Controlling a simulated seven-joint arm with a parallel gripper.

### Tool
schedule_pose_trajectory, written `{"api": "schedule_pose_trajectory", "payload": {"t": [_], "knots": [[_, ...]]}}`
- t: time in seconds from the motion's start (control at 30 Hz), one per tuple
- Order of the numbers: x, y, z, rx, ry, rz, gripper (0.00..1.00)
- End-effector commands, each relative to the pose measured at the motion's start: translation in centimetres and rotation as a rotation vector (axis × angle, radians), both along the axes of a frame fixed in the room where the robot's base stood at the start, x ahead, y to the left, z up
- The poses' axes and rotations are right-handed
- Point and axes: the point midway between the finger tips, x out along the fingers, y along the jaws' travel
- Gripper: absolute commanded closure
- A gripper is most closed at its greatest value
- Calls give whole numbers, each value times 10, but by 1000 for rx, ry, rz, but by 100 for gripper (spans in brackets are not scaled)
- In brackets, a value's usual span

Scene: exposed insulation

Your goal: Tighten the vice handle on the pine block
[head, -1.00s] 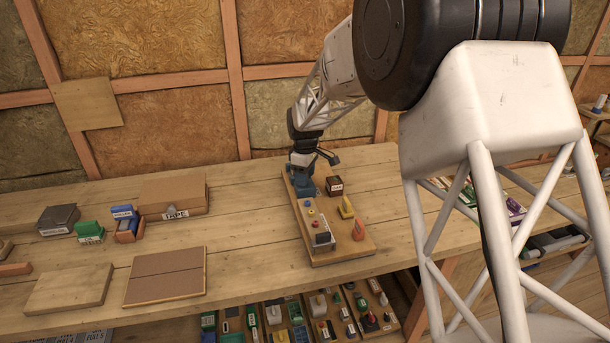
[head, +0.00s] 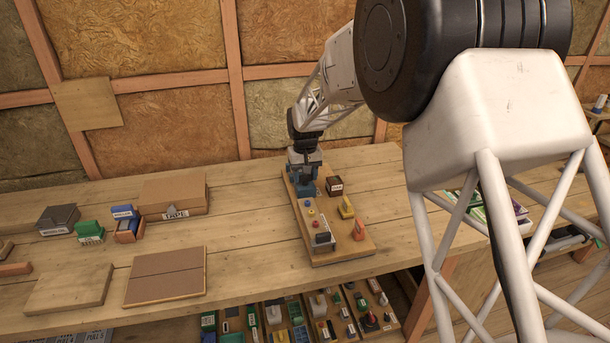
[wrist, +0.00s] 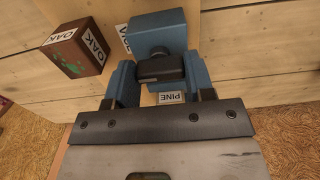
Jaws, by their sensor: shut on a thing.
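The blue vice (head: 307,189) stands at the far end of a wooden board on the bench. The wrist view shows its blue body (wrist: 158,35) with a partly hidden label and the dark handle (wrist: 161,69) in front. My gripper (wrist: 160,78) is shut on the handle, one finger at each side of it. In the head view my gripper (head: 305,170) points down over the vice and hides its top. The pine block (wrist: 171,98) shows only as a strip with an upside-down PINE label below the handle. How firmly the vice holds it cannot be seen.
A red-brown OAK block (wrist: 82,50) lies close beside the vice; it also shows in the head view (head: 334,186). The board (head: 332,256) also carries buttons, a yellow piece (head: 346,208) and an orange piece (head: 359,230). Bare bench lies around it.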

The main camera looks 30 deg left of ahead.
Motion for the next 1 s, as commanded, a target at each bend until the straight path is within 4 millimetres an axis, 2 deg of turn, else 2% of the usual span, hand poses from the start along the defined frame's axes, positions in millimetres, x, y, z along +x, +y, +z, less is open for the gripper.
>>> {"api": "schedule_pose_trajectory", "payload": {"t": [0.2,0.4,1.0], "knots": [[0,0,0,1,-1,-155,75],[0,0,0,1,-1,-240,74],[0,0,0,1,-1,-271,73]]}}
